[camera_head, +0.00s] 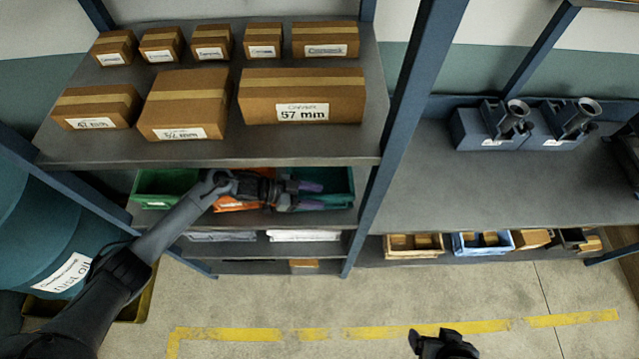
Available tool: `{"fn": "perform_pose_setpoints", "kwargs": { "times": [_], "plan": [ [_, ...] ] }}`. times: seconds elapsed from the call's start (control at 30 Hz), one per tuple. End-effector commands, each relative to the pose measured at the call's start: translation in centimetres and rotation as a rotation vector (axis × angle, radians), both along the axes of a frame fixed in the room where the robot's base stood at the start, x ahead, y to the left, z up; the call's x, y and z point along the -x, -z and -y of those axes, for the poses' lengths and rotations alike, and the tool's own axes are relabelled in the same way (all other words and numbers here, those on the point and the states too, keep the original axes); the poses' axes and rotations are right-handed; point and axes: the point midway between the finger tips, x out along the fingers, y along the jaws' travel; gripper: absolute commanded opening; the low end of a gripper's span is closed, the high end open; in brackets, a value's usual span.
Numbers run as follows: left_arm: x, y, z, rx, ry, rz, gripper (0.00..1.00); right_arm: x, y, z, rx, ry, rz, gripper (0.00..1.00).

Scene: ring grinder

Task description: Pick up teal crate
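The teal crate (345,174) stands on the second shelf level of the left rack, at its right end near the blue post. My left gripper (312,195) reaches in from the left and is over the crate's left part in this view. Its two fingers point right with a gap between them, and nothing shows between them. The fingers and wrist hide part of the crate; I cannot tell whether they touch it. Part of my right gripper (440,345) shows at the bottom edge, with its fingers not clear.
An orange crate (232,205) and a green crate (165,185) stand left of the teal one. The upper shelf (260,147) with several cardboard boxes lies close above. A blue post (400,130) borders the right. A blue drum (50,240) stands left. The floor in front is clear.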

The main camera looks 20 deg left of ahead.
Motion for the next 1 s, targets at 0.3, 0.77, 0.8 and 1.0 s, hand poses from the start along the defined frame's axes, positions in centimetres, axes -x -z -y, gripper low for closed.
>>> {"fn": "perform_pose_setpoints", "kwargs": {
  "times": [0.3, 0.77, 0.8, 1.0],
  "plan": [
    [0.02, 0.0, -0.04, 0.0, 0.0, -0.001, 0.0, 0.03, 0.04, 0.05, 0.002, -0.002, -0.001, 0.84],
    [0.02, 0.0, -0.05, 0.0, 0.0, -0.001, 0.0, 0.05, 0.07, 0.23, 0.01, -0.006, -0.002, 0.84],
    [0.02, 0.0, -0.05, 0.0, 0.0, -0.001, 0.0, 0.05, 0.08, 0.23, 0.01, -0.006, -0.002, 0.84],
    [0.02, 0.0, -0.05, 0.0, 0.0, -0.001, 0.0, 0.05, 0.08, 0.19, 0.008, -0.005, -0.002, 0.84]
  ]
}}
